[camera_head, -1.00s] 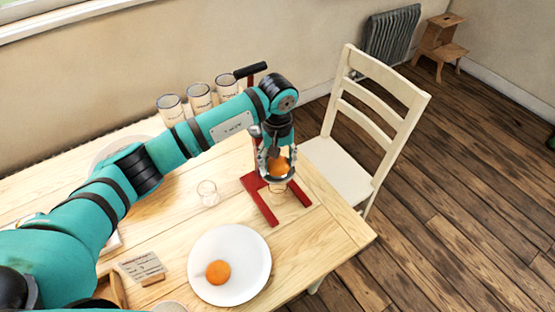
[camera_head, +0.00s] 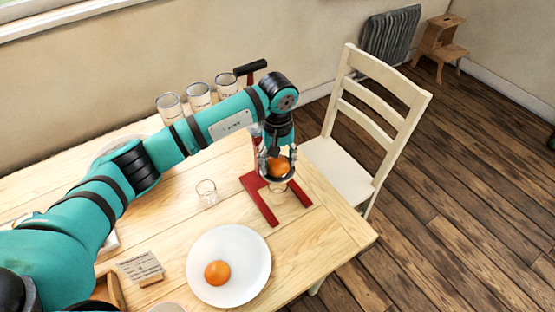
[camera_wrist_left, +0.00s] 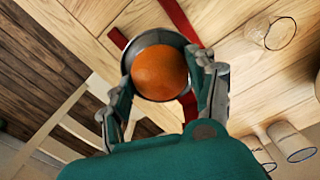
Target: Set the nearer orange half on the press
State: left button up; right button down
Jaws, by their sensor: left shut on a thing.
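An orange half (camera_head: 279,166) is between the fingers of my left gripper (camera_head: 277,160), which is shut on it. It also shows round side toward the camera in the left wrist view (camera_wrist_left: 159,73), over the metal cup (camera_wrist_left: 158,40) of the press. The red press (camera_head: 262,203) stands on the table with its black-handled lever (camera_head: 251,68) up. Whether the orange half touches the cup is hard to tell. Another orange half (camera_head: 217,273) lies on the white plate (camera_head: 245,248) at the front. My right gripper is not in view.
A small empty glass (camera_head: 207,192) stands left of the press. Several glass jars (camera_head: 199,97) stand at the back by the wall. A small card (camera_head: 140,267) is left of the plate. A white chair (camera_head: 375,125) stands right of the wooden table (camera_head: 318,240).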

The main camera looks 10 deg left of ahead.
aim_at(278, 160)
pick_arm(q)
jog(key=shift+f, duration=0.25)
jog(key=o, duration=0.5)
jog(key=shift+c, duration=0.2)
jog(key=shift+r+p, duration=1.85)
jog(key=shift+r, duration=3.65)
